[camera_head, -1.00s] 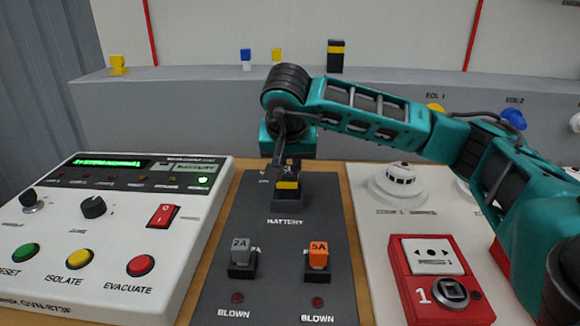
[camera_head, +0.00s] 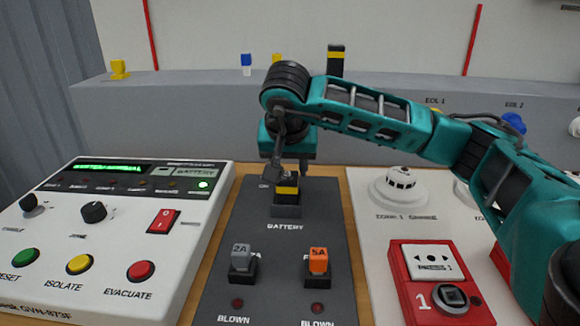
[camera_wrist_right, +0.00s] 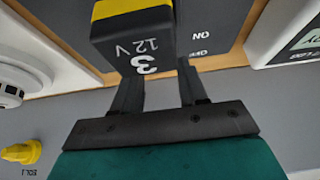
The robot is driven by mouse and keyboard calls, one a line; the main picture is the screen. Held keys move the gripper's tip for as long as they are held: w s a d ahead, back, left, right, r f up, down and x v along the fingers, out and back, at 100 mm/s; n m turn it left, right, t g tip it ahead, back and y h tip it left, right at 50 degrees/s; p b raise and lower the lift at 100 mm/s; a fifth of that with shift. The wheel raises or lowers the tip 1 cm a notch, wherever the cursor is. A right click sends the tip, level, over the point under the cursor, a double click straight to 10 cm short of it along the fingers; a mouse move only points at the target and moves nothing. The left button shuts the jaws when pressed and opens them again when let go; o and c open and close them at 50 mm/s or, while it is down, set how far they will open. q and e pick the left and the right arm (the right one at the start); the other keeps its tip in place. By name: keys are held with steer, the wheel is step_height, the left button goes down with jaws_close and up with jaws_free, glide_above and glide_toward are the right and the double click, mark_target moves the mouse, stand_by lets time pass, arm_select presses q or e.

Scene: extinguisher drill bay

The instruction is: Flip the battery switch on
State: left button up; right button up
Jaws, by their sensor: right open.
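The black-and-yellow battery block (camera_head: 287,190) stands upright in its holder above the BATTERY label on the dark grey panel (camera_head: 222,290). In the right wrist view the block (camera_wrist_right: 130,38) shows "3" and "12 V". An ON label (camera_head: 264,185) lies beside it, and it also shows upside down in the wrist view (camera_wrist_right: 200,36). No switch lever can be made out there; my gripper and the block cover part of that area. My right gripper (camera_head: 293,172) is open, just behind and above the block, its fingers pointing at the panel. My left gripper is not in view.
The white control panel (camera_head: 110,240) at left has a red rocker switch (camera_head: 163,221), knobs and buttons. Grey and orange fuses (camera_head: 318,261) stand in front. A smoke detector (camera_head: 400,187) and red call point (camera_head: 437,282) are at right. A grey ledge (camera_head: 180,105) runs behind.

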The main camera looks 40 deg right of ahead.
steer(key=p+v, duration=0.2)
steer(key=v, duration=0.9)
steer(key=shift+r, duration=0.1)
steer(key=shift+s+a+r, duration=0.1)
steer(key=shift+s+r, duration=0.05)
